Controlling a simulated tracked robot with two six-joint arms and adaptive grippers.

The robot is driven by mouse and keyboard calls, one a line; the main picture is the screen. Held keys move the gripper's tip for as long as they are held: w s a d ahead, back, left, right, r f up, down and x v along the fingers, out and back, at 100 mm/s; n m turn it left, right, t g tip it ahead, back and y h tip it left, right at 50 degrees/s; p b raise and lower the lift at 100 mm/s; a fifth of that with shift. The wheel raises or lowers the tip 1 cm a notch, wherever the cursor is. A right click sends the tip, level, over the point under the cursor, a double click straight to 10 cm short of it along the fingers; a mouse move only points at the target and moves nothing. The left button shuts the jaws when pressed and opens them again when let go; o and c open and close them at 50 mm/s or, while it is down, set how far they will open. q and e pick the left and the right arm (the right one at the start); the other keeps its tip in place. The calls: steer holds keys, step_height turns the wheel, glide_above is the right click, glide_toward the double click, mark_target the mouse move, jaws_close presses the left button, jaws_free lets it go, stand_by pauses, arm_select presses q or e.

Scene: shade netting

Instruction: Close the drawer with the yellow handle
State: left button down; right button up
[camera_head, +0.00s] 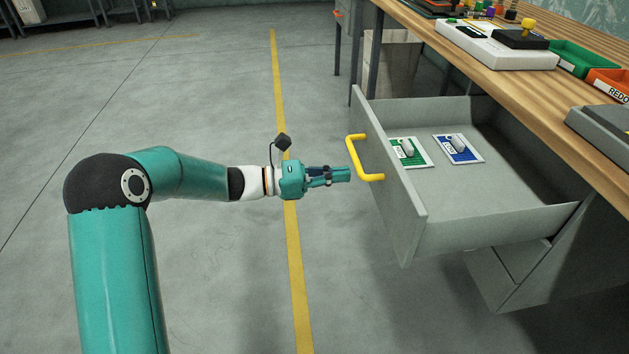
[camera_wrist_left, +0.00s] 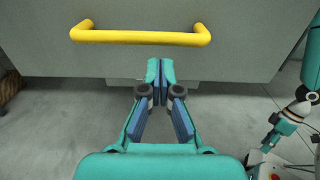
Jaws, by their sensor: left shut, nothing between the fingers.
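The grey drawer (camera_head: 402,205) stands pulled out from under the workbench, with its front facing left. Its yellow handle (camera_head: 353,158) is on the drawer front. My left gripper (camera_head: 348,174) is shut and empty, pointing at the drawer front close to the handle. In the left wrist view, the yellow handle (camera_wrist_left: 140,37) spans the upper part of the drawer front (camera_wrist_left: 250,60), and the shut fingertips (camera_wrist_left: 160,65) lie below the handle in the picture. I cannot tell whether they touch the front. In the lower right of the wrist view, another gripper (camera_wrist_left: 271,143) shows small, its jaws unclear.
A green-and-white card (camera_head: 419,160) and a blue-and-white card (camera_head: 470,155) lie inside the drawer. The floor left of the drawer is clear.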

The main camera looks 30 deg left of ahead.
mark_target(375, 171)
arm_select(q)
steer(key=b+x, duration=0.1)
steer(key=x, duration=0.4)
steer(key=shift+d, duration=0.1)
steer(key=shift+w, duration=0.15)
